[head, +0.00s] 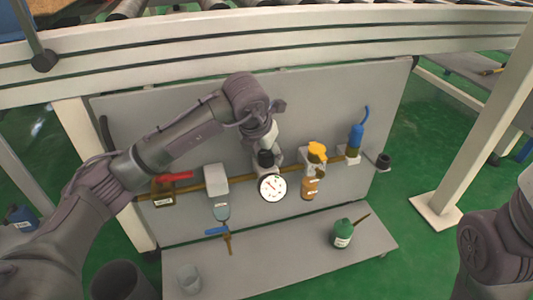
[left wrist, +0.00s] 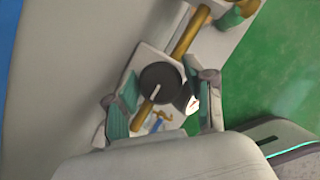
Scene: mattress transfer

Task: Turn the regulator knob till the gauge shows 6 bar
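The black regulator knob (head: 265,158) sits on the pipe of the grey panel, just above the round white gauge (head: 272,187). The gauge's needle is too small to read against its scale. My left gripper (head: 268,143) is at the knob and partly covers it in the head view. In the left wrist view the knob (left wrist: 158,84) shows a white mark on its face. My left gripper's fingers (left wrist: 160,115) are spread to either side of it, with gaps visible; contact is not seen. The gauge (left wrist: 193,104) shows only edge-on there. My right gripper is out of view.
Along the brass pipe are a red-handled valve (head: 176,177), a grey box (head: 215,179), a yellow-topped fitting (head: 316,152) and a blue fitting (head: 356,138). A green oil can (head: 342,233) and a clear cup (head: 189,279) stand on the lower shelf (head: 285,262). White frame posts flank the panel.

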